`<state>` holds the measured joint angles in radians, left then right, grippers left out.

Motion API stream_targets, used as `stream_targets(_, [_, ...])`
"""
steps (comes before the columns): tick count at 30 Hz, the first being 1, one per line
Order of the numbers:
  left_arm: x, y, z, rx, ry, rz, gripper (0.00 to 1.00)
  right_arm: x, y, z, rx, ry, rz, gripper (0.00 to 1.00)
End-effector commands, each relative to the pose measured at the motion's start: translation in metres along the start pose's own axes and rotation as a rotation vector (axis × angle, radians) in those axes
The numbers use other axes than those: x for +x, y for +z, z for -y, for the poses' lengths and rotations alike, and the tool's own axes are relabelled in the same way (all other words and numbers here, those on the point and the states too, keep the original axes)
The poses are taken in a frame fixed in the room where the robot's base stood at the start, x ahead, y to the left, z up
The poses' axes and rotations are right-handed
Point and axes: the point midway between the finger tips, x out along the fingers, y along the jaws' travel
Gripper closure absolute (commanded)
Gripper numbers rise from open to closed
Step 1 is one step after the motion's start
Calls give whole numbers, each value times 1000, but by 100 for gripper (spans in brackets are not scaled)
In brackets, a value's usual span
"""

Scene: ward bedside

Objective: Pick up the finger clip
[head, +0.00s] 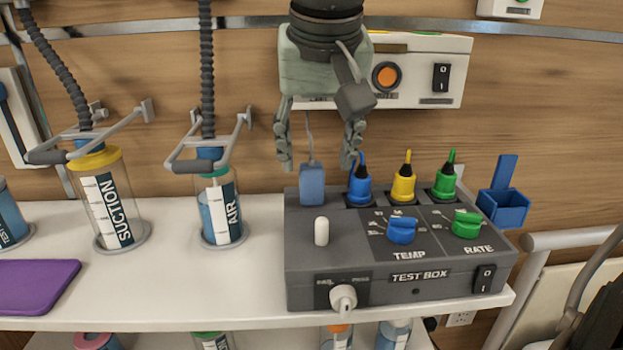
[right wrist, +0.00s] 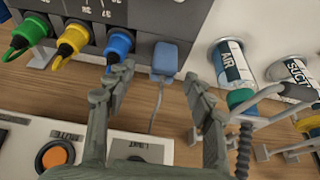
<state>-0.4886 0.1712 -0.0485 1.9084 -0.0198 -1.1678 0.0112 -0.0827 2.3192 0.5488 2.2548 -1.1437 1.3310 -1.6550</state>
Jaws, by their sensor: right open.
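The finger clip (head: 312,185) is a small blue block with a thin grey cable rising from its top. It is at the back left corner of the dark grey test box (head: 330,260); whether it rests on the box or behind it is unclear. My right gripper (head: 318,152) points down just above it, open, with one finger on each side and nothing between the tips but the cable. In the right wrist view the clip (right wrist: 165,60) lies just beyond the open fingertips (right wrist: 160,82), apart from them. My left gripper is not in view.
Blue (head: 359,187), yellow (head: 403,186) and green (head: 445,184) plugs stand right of the clip, the blue one close to my right finger. Suction (head: 105,205) and air (head: 215,215) canisters stand left. A wall unit (head: 425,75) is behind. A purple tablet (head: 35,285) lies front left.

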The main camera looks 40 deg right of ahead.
Motion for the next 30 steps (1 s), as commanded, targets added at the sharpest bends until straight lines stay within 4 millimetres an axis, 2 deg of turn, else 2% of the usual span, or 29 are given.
stream_targets(8, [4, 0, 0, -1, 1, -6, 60, 39, -4, 6, 0, 1, 3, 47])
stream_targets(17, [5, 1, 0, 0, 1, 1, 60, 43, -5, 6, -1, -1, -1, 47])
stream_targets(27, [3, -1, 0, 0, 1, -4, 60, 43, -5, 6, -1, -1, 0, 89])
stream_targets(30, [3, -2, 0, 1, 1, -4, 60, 43, -5, 6, -1, -1, 0, 98])
